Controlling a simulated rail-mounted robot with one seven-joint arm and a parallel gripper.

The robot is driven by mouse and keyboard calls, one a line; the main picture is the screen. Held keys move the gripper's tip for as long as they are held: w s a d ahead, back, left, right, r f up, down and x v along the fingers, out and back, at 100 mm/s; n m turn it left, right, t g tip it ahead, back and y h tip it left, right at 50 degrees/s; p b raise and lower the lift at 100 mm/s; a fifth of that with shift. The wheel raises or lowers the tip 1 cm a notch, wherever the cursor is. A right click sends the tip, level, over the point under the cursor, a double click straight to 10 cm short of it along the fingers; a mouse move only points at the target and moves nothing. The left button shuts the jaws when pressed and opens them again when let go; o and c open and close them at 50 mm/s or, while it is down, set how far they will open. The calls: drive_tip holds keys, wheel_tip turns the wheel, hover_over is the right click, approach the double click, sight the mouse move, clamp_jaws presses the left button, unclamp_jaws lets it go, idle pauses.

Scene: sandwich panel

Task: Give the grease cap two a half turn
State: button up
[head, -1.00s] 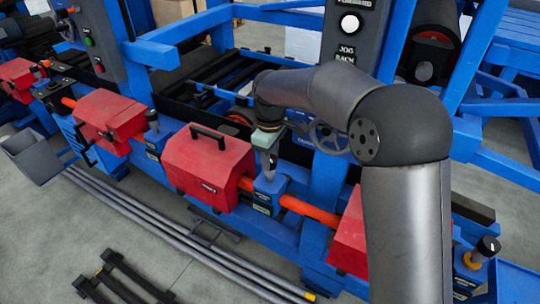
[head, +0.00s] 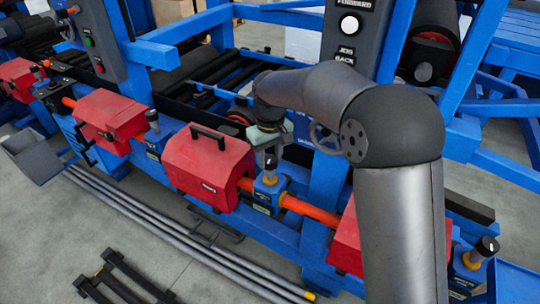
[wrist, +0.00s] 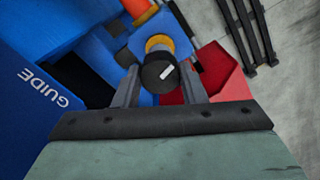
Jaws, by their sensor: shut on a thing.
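A grease cap (wrist: 158,73), black with a white mark on top, sits on a brass neck (wrist: 158,44) over a blue block. My gripper (wrist: 160,76) is shut on this cap, one finger on each side. In the head view the cap (head: 270,161) stands upright on its blue block (head: 268,188), just right of a red cover. My gripper (head: 268,150) reaches it from above. The number of this cap is not readable. The white mark points diagonally in the wrist view.
A red cover with a black handle (head: 208,168) stands close left of the cap. An orange shaft (head: 302,206) runs right from the block. Another capped block (head: 486,248) stands at far right. A blue panel marked GUIDE (wrist: 50,90) lies left in the wrist view.

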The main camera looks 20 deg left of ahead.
sight(270, 158)
drive_tip(key=shift+r+m, duration=0.1)
drive_tip(key=shift+m, duration=1.1)
drive_tip(key=o, duration=1)
drive_tip(key=shift+r, duration=0.1)
wheel_tip(270, 158, up, 17)
drive_tip(key=shift+r, duration=0.1)
